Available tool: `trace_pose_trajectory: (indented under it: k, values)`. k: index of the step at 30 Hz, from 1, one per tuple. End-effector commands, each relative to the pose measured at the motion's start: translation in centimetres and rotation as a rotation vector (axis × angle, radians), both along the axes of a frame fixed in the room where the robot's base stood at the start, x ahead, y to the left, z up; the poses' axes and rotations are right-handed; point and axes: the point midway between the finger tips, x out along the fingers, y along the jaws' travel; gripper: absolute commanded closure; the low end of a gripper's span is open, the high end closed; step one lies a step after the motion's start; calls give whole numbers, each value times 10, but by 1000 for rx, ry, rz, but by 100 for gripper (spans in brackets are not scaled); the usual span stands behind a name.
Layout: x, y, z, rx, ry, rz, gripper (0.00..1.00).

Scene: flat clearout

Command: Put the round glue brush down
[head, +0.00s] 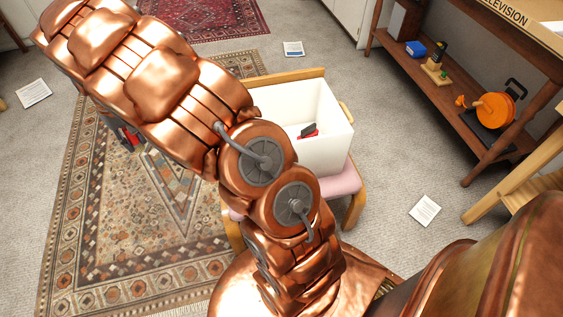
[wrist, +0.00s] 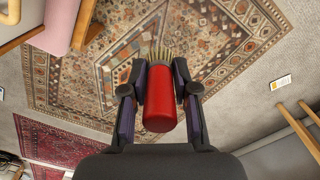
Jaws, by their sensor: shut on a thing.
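The round glue brush (wrist: 159,100) has a thick red body and pale bristles. In the wrist view it sits between the two dark fingers of my gripper (wrist: 159,88), which is shut on it. The bristles point away from my wrist, over the patterned rug (wrist: 225,40). In the head view my gripper (head: 124,133) and a bit of red show past my copper arm, left of the white bin; most is hidden. I cannot tell its height above the rug.
A white bin (head: 335,145) holding a red and black item (head: 308,131) stands on a pink-seated chair (head: 345,178). A wooden shelf (head: 455,100) with an orange reel (head: 495,110) is at right. Paper cards (head: 425,210) lie on the carpet. The rug's left part is clear.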

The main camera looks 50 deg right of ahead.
Motion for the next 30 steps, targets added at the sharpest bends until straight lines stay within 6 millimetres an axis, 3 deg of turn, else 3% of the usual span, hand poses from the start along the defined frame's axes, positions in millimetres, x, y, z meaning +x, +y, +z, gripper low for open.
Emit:
trace_pose_trajectory:
  k: [1,17,20,30]
  values:
    - [2,0,-14,-1,-5,0,100]
    - [-1,-12,-31,1,-4,45,100]
    - [-4,-27,-32,0,-5,81,100]
    - [-26,-110,-14,3,-1,300,100]
